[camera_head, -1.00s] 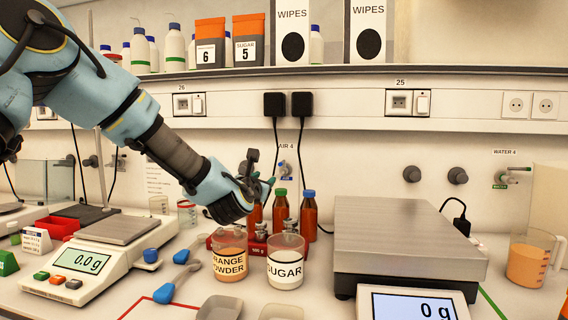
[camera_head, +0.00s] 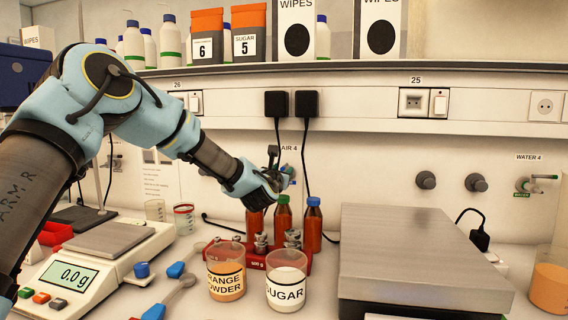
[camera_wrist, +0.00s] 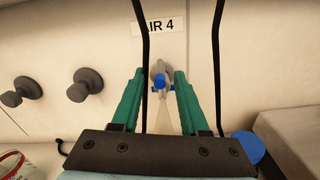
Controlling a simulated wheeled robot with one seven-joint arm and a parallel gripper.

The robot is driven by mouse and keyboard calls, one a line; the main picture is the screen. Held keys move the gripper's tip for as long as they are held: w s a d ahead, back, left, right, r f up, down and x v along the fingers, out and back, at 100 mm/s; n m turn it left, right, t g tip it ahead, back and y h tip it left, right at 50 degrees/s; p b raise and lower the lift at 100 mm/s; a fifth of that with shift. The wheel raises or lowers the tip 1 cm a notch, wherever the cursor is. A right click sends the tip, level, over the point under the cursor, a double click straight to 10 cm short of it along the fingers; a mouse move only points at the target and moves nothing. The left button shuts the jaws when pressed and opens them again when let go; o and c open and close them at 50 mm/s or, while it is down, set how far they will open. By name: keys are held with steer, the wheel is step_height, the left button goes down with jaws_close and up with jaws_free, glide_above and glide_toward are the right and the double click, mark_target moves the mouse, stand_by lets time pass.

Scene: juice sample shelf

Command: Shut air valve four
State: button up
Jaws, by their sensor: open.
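The air valve four (camera_wrist: 160,82) shows in the wrist view as a blue knob on a pale metal body on the wall, just under its AIR 4 label (camera_wrist: 159,26). My gripper (camera_wrist: 157,78) has two green fingers, spread wide, one on each side of the valve; nothing is held between them. In the head view my gripper (camera_head: 278,178) is at the wall below the AIR 4 label and covers most of the valve. I cannot tell whether the fingers touch the valve.
Brown bottles (camera_head: 313,225) stand below my gripper, behind a red weight rack (camera_head: 270,262). Cups of orange powder (camera_head: 226,282) and sugar (camera_head: 286,291) stand in front. Black cables (camera_head: 306,160) hang near the valve. A large scale (camera_head: 410,250) is at right.

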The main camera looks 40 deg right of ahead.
steer(key=shift+p+x, duration=0.3)
steer(key=shift+x, duration=0.9)
steer(key=shift+c, duration=0.3)
jaws_close()
